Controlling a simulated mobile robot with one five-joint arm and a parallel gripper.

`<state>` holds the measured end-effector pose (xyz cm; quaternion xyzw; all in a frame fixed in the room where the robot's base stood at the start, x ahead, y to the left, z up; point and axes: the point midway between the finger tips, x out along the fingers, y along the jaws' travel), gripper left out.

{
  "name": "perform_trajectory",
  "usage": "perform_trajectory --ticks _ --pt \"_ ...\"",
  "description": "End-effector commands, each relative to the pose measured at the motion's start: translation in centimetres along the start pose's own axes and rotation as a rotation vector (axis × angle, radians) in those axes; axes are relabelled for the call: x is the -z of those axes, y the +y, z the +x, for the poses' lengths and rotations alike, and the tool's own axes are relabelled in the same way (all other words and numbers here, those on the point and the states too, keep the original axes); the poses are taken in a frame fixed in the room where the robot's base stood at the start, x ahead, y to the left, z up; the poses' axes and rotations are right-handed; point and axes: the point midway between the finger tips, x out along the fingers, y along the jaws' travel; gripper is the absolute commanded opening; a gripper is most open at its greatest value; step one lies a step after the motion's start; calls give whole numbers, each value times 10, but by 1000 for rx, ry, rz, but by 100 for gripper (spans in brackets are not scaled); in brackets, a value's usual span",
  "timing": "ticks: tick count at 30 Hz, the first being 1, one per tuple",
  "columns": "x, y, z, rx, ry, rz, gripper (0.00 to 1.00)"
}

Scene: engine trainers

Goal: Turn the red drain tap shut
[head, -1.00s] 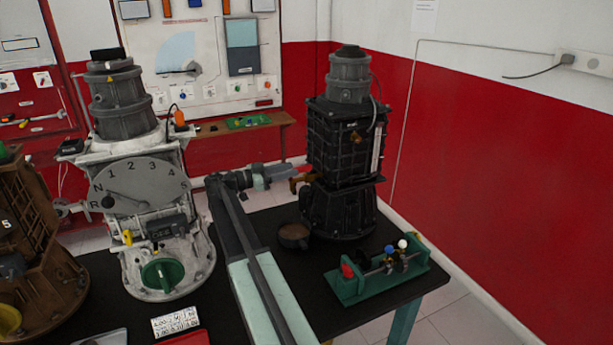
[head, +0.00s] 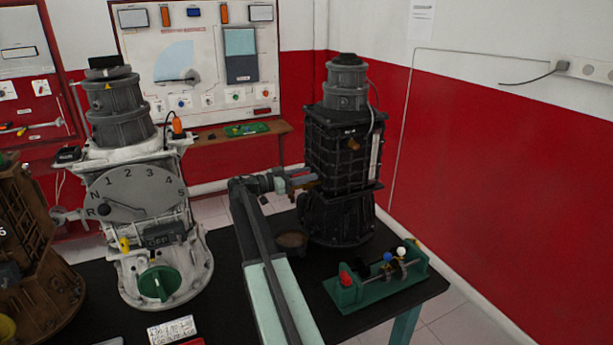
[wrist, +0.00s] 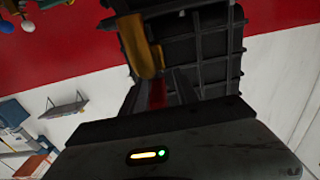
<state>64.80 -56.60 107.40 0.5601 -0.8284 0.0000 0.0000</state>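The brass drain tap (head: 303,187) juts from the left side of the black engine block (head: 345,150), partly hidden by my gripper (head: 296,181). In the wrist view, the tap's curved brass spout (wrist: 142,48) hangs against the black ribbed casing (wrist: 205,50). A red piece (wrist: 157,93), which looks like the tap's handle, shows between the two dark fingers of my gripper (wrist: 158,88). The fingers stand apart; I cannot tell whether either touches the red piece. The handle's angle is hard to read.
A round brown cup (head: 291,240) stands below the tap, partly behind my arm. A green stand (head: 380,284) with red, blue and white knobs is at the table's right front. A white engine (head: 150,220) with a dial stands left. Bare black table (head: 225,262) lies between.

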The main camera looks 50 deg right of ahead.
Motion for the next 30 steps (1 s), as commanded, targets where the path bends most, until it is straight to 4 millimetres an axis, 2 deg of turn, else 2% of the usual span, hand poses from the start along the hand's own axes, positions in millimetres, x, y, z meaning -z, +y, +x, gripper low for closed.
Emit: perform_trajectory --ticks 1,2,5,6,20,30 --pt "0 0 0 0 0 0 36" --pt "0 0 0 0 0 0 31" --pt "0 0 0 0 0 0 3" --pt "0 0 0 0 0 0 0" --pt "0 3 1 76 1 0 0" --pt "0 7 1 344 1 0 0"
